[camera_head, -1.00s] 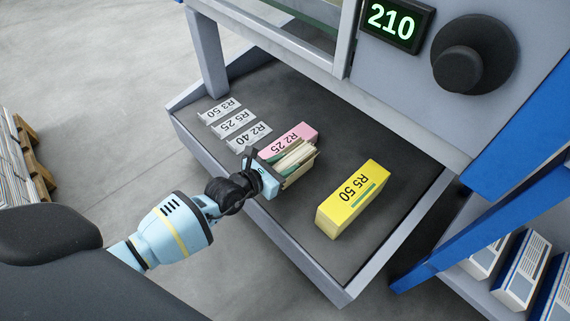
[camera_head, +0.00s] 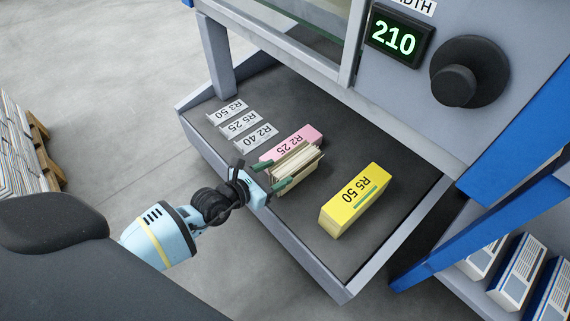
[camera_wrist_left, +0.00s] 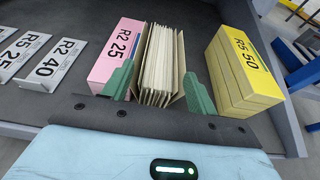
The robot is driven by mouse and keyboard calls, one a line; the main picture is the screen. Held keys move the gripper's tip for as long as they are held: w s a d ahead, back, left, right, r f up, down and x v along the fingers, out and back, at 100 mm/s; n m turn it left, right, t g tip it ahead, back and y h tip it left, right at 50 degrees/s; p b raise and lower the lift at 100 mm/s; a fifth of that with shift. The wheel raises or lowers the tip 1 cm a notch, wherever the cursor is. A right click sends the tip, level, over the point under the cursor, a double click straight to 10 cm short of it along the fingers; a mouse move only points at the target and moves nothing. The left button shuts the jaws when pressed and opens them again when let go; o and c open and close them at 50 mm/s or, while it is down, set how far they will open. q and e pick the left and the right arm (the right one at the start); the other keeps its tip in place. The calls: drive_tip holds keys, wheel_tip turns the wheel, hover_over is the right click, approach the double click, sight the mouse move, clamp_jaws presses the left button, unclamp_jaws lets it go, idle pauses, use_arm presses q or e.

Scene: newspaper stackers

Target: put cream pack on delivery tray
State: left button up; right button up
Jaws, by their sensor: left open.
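The cream pack (camera_head: 297,168), a bundle of cream sheets between brown boards, stands on the dark delivery tray (camera_head: 345,145), between a pink pack and a yellow pack. In the left wrist view the cream pack (camera_wrist_left: 160,65) is straight ahead. My left gripper (camera_head: 274,176) is open at the near end of the cream pack. Its green fingers (camera_wrist_left: 158,78) are spread to either side of the pack's near end; I cannot tell whether they touch it. My right gripper is not in view.
A pink pack marked R2 25 (camera_head: 298,137) lies close beside the cream pack. A yellow pack marked R5 50 (camera_head: 355,200) lies to the right, with a gap between. Grey labels (camera_head: 240,124) lie at the tray's left. The machine frame (camera_head: 290,50) stands behind.

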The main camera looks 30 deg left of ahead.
use_arm(q)
drive_tip(key=p+v, duration=0.1)
drive_tip(key=v, duration=0.5)
drive_tip(key=shift+p, duration=0.3)
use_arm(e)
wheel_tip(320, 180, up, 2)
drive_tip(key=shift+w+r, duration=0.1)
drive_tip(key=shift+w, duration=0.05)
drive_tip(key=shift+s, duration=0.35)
use_arm(q)
drive_tip(key=s+d+f+m+g+y, duration=0.1)
drive_tip(key=s+f+m+g, duration=0.1)
drive_tip(key=s+m, duration=0.9)
drive_tip(key=s+d+f+m+g+y, duration=0.1)
drive_tip(key=s+m+g, duration=0.3)
drive_tip(key=s+m, duration=0.7)
drive_tip(key=s+d+f+m+g+y, duration=0.1)
drive_tip(key=s+m, duration=1)
drive_tip(key=s, duration=1.3)
wheel_tip(320, 180, down, 3)
drive_tip(key=shift+d+r+m+g, duration=0.15)
drive_tip(key=shift+d+m+g, duration=0.25)
drive_tip(key=shift+d+g, duration=0.6)
drive_tip(key=shift+s+a, duration=0.1)
drive_tip(key=shift+a, duration=0.1)
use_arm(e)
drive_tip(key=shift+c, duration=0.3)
